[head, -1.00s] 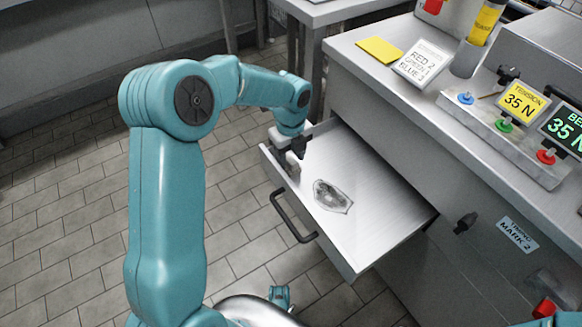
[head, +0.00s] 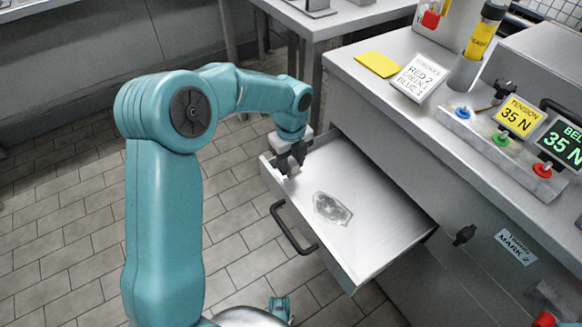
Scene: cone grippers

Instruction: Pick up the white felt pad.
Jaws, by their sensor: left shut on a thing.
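My left gripper (head: 289,169) reaches down into the far left corner of the open drawer (head: 385,215). Its dark fingers are shut on a small pale thing, which I take for the white felt pad; the fingers hide most of it. I cannot tell whether it is clear of the drawer floor. No other white pad shows in the drawer. My right gripper is not in view.
A clear crumpled bag (head: 331,209) lies on the drawer floor, right of my gripper. The drawer's handle (head: 292,228) sticks out at the front. The counter above holds a yellow pad (head: 378,64), a sign (head: 420,76) and a control box with knobs (head: 500,140).

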